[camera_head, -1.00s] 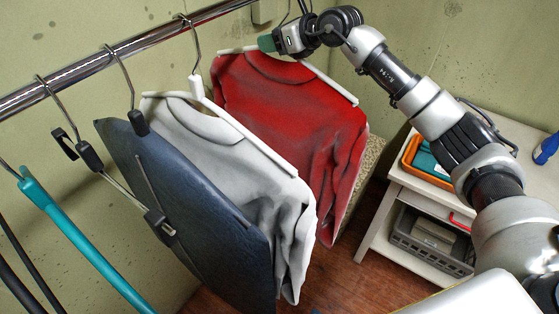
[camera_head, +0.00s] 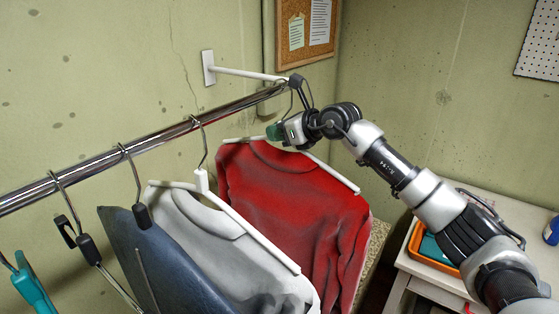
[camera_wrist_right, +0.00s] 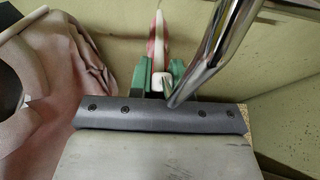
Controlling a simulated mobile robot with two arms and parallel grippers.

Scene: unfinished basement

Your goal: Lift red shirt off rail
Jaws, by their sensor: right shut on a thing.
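The red shirt (camera_head: 300,190) hangs on a white hanger (camera_head: 335,175) below the far end of the chrome rail (camera_head: 150,142). My right gripper (camera_head: 274,131) is at the hanger's neck, just above the shirt's collar. In the right wrist view, the green fingertips (camera_wrist_right: 159,78) are closed on the white hanger neck (camera_wrist_right: 161,86). The shirt shows there as a narrow, pinkish edge-on strip (camera_wrist_right: 158,40) behind the fingers. A thin hook shows near the rail's end; whether it touches the rail is unclear. My left gripper is out of view.
A white-grey shirt (camera_head: 215,235) and a dark blue garment (camera_head: 160,262) hang close to the left. A white wall bracket (camera_head: 240,73) is near the rail's end. A pinboard (camera_head: 306,30) is on the wall behind. A white table (camera_head: 515,222) with an orange tray stands right.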

